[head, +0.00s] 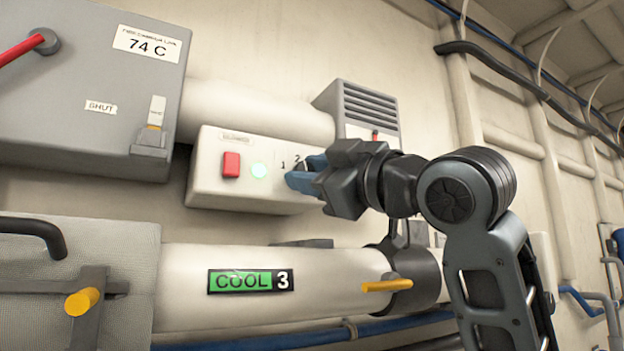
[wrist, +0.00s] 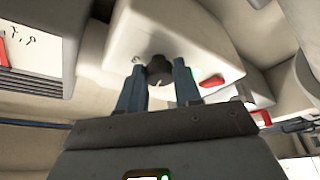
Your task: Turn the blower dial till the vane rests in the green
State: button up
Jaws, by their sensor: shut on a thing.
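The white blower box (head: 208,185) hangs on the wall, with a red switch (head: 231,164), a lit green lamp (head: 258,171) and the numbers 1 and 2 on its face. My gripper (head: 300,180) is at the right part of that face, shut on the dark dial (wrist: 158,72), which sits between its blue fingertips in the wrist view. No green zone can be made out there.
A grey cabinet (head: 85,75) with a 74 C label and a red lever (head: 20,50) is at upper left. Below runs a white pipe (head: 330,275) with a green COOL 3 sign (head: 240,281) and a yellow handle (head: 388,285). A hatch panel (head: 120,260) is at lower left.

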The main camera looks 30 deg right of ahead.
jog(key=shift+f+m+t+h, duration=0.1)
jog(key=shift+m+t+h, duration=0.45)
jog(key=shift+m, duration=1.05)
jog(key=o, duration=1)
jog(key=shift+o, duration=0.2)
jog(key=b+v, duration=0.1)
jog(key=v, duration=0.6)
jog(key=shift+s+b, duration=0.4)
